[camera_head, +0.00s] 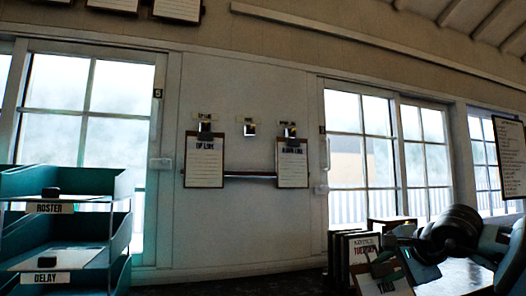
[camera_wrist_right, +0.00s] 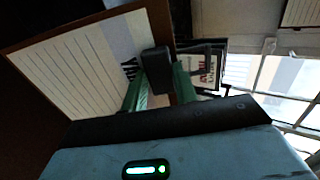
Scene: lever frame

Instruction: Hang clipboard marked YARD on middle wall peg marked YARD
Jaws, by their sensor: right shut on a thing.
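The YARD clipboard (camera_head: 388,285), brown with white paper, shows at the lower right of the head view, tilted and cut off by the bottom edge. My right gripper (camera_head: 386,266) is shut on its top edge. In the right wrist view the clipboard's lined sheet (camera_wrist_right: 75,75) fills the upper left, and the green fingers of my right gripper (camera_wrist_right: 160,88) close on its edge beside partly hidden lettering. The middle wall peg (camera_head: 249,130) is bare, under a small label too blurred to read. The clipboard is well below and right of it. My left gripper is not in view.
Clipboards hang on the left peg (camera_head: 204,160) and right peg (camera_head: 291,162), flanking the middle one. A dark rail (camera_head: 250,176) runs below. Teal trays (camera_head: 65,185) stand at left. Upright boards or files (camera_head: 352,248) stand close left of my right gripper.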

